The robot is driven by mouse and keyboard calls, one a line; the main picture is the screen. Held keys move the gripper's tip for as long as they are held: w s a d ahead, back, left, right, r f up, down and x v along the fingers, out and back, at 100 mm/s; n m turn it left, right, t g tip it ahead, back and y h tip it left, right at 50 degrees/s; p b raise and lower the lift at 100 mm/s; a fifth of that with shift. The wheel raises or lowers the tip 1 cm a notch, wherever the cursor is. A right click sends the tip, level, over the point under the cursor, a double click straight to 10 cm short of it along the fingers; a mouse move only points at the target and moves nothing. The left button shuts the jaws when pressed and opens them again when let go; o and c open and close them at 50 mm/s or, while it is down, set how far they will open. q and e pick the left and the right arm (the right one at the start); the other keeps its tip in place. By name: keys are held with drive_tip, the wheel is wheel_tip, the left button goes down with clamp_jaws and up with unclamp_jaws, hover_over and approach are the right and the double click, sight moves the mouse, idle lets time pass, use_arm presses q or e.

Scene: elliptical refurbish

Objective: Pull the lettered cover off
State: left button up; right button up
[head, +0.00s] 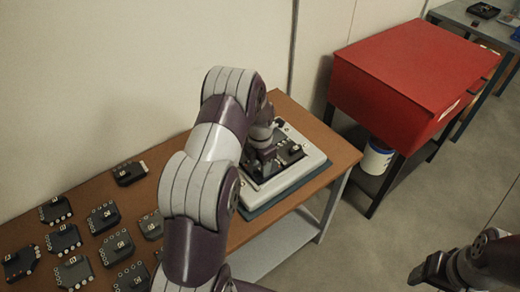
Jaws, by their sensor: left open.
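A pale, flat unit (305,172) lies on a teal mat (300,192) at the right end of the brown table. A dark cover-like plate (292,155) with small light marks sits on top of it; the marks are too small to read. My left gripper (266,163) is open and points down at the left part of this plate. My arm hides part of the unit, and I cannot tell whether the fingers touch the plate. My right gripper (428,272) is at the lower right, away from the table, and its jaws are unclear.
Several dark marked plates (103,217) lie in rows on the left of the brown table (330,143). A red box-shaped cabinet (400,75) stands at the right, with a white bucket (376,157) beneath it. A wall runs behind the table. Open floor lies between the table and my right arm.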

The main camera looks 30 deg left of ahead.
use_arm(q)
drive_tip(key=shift+d+f, duration=0.1)
drive_tip(key=shift+f, duration=0.55)
clamp_jaws()
drive_tip(key=shift+r, duration=0.1)
idle(1.4)
